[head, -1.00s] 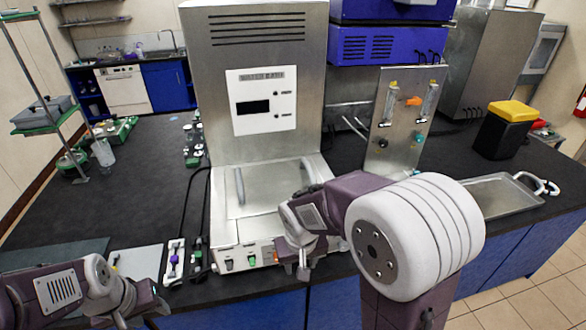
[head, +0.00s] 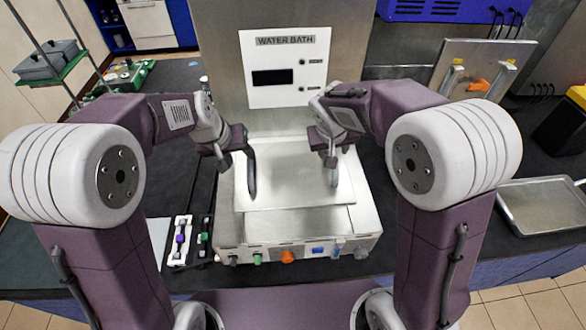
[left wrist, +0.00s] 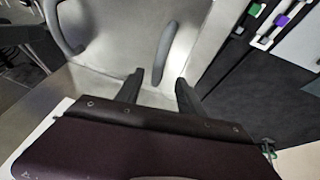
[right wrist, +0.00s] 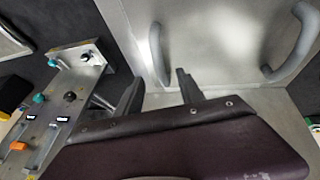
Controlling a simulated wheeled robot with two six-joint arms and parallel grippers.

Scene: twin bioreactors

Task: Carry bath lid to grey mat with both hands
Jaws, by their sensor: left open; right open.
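The bath lid (head: 292,185) is a flat silver plate on top of the water bath, with two upright grey handles. My left gripper (head: 236,154) is open at the left handle (head: 251,178). In the left wrist view this handle (left wrist: 166,50) stands just beyond the open fingertips (left wrist: 160,88). My right gripper (head: 330,150) is open at the right handle (head: 334,172). In the right wrist view that handle (right wrist: 158,52) lies just ahead of the open fingertips (right wrist: 160,88). Contact cannot be told. A light grey flat mat (head: 157,236) lies left of the bath, partly hidden by my left arm.
The water bath's upright panel (head: 286,70) stands behind the lid, with knobs (head: 288,257) along its front. A small rack with purple and green pieces (head: 180,240) sits between mat and bath. A metal tray (head: 545,205) is at the right.

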